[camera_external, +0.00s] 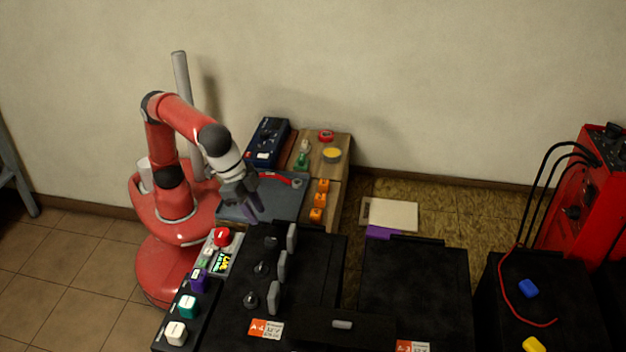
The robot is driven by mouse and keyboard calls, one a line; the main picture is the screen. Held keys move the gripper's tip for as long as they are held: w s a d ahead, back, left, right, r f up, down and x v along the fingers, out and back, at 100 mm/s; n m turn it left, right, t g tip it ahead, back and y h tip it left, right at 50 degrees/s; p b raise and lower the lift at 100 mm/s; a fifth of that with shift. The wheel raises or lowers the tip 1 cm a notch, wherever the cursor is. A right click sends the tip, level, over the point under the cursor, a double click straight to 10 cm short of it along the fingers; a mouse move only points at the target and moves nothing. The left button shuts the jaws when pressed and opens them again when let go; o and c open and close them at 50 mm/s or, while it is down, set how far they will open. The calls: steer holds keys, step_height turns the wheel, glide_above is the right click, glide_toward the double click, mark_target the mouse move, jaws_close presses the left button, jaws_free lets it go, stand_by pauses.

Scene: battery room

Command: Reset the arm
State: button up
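My red arm (186,115) rises from its red base and bends over to the right, with the forearm angled downward.
The left battery has grey levers (282,266) and dark knobs near the gripper. Red (222,237), purple, teal and white buttons line its left side. A red machine (585,200) stands right.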

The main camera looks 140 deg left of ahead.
steer(key=shift+s, duration=0.1)
steer(key=s+d+f+m+h, duration=0.1)
steer(key=s+d+f+m, duration=0.1)
steer(key=s, duration=0.9)
steer(key=s+d+f+m+t+h, duration=0.1)
steer(key=s+f, duration=0.4)
steer(key=s, duration=0.6)
steer(key=s+d+f+m+t, duration=0.1)
steer(key=s+d+f+m, duration=0.3)
steer(key=s, duration=0.8)
steer(key=shift+f+m+h, duration=0.15)
steer(key=shift+m+h, duration=0.25)
steer(key=shift+m, duration=0.1)
